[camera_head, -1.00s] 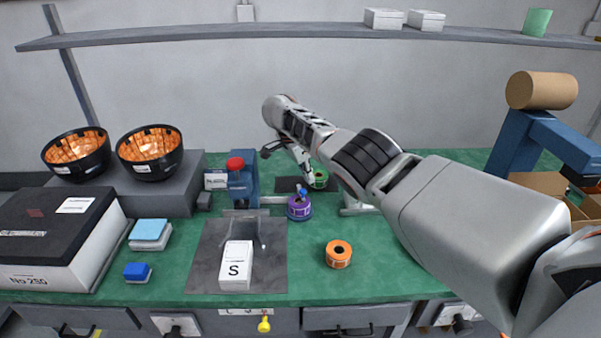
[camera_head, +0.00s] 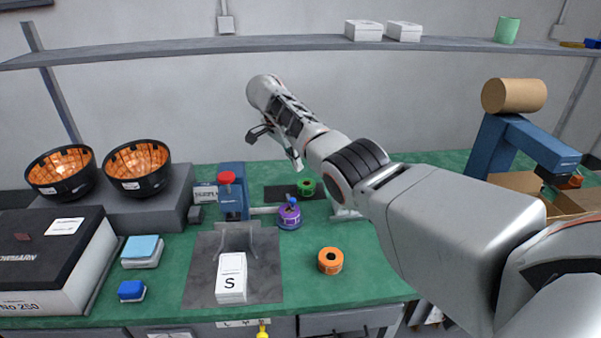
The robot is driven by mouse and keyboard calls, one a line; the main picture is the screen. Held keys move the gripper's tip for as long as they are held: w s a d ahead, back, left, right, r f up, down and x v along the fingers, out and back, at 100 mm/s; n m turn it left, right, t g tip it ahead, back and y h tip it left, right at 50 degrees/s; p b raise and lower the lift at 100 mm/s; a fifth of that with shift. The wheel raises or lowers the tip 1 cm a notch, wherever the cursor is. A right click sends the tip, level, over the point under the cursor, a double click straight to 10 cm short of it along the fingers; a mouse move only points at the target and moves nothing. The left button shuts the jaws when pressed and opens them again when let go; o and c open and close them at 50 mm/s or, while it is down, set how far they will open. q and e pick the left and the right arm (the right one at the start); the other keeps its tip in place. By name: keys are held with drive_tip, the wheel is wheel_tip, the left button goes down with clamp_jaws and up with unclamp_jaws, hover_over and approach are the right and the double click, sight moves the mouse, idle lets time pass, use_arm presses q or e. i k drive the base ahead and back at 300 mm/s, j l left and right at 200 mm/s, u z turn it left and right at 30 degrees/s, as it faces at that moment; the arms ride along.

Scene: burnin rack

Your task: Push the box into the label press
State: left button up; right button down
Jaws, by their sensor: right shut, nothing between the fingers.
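The box (camera_head: 231,285), white with a black "S" on its near face, sits on a dark grey plate (camera_head: 203,276) on the green bench. The label press (camera_head: 232,198), blue with a red knob on top, stands behind the plate, with a gap between it and the box. My right gripper (camera_head: 296,160) is shut and empty. It hangs in the air behind and to the right of the press, above the bench, apart from the box. My left gripper is not in view.
A purple roll (camera_head: 290,217) stands right of the press, a green roll (camera_head: 306,188) behind it, and an orange roll (camera_head: 330,261) right of the plate. Blue pads and a large black-topped case (camera_head: 62,257) are at left. Two black bowls (camera_head: 138,169) stand on a grey block.

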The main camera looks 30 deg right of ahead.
sight(230, 285)
drive_tip(key=k, duration=1)
